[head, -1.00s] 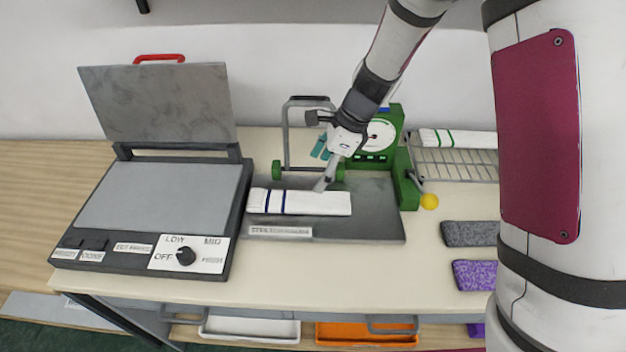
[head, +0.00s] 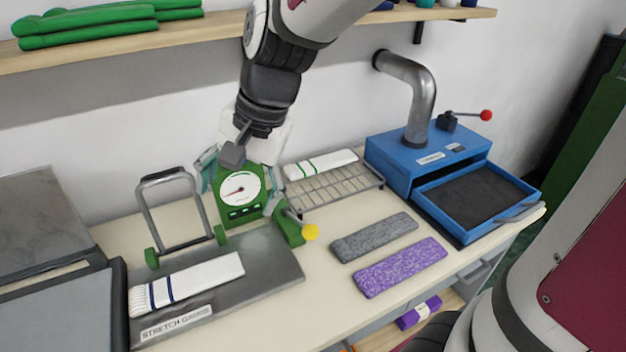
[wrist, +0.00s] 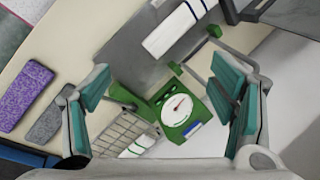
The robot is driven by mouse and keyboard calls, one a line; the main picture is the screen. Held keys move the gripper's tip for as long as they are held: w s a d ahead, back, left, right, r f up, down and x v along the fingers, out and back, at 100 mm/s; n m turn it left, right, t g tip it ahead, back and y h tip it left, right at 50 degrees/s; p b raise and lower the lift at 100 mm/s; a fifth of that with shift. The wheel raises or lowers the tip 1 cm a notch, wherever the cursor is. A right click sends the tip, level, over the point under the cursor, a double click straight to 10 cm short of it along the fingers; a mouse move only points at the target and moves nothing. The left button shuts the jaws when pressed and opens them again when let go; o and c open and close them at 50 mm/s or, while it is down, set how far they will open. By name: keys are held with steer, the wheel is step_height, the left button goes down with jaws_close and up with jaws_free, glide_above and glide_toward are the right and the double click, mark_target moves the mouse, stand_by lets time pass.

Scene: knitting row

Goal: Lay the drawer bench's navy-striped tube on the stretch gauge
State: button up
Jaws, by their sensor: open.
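The navy-striped tube (head: 190,281), white with two navy bands near its ribbed end, lies flat on the grey plate of the stretch gauge (head: 262,262), behind the label strip. In the wrist view the tube (wrist: 178,30) shows at the top, partly cut off by the frame edge. My gripper (wrist: 165,92) is open and empty, its teal-padded fingers wide apart. In the head view my gripper (head: 243,158) is raised above the green dial housing (head: 240,190), clear of the tube.
A wire rack (head: 335,186) holds a green-striped white tube (head: 320,164). A grey tube (head: 374,238) and a purple tube (head: 401,267) lie on the bench. The blue drawer unit (head: 425,160) stands right with its drawer (head: 475,200) open and empty. A shelf (head: 180,35) hangs above.

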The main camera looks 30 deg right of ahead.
steer(key=s+d+r+n+t+h, duration=0.1)
steer(key=s+d+r+n, duration=0.1)
steer(key=s+d+n, duration=0.2)
steer(key=s+d+r+n+t+h, duration=0.1)
steer(key=s+d+r+n+h, duration=0.1)
steer(key=s, duration=0.7)
steer(key=d+r+n, duration=0.1)
steer(key=d+n, duration=0.1)
steer(key=shift+s+d+t, duration=0.25)
steer(key=shift+d+t, duration=0.05)
steer(key=shift+t, duration=0.1)
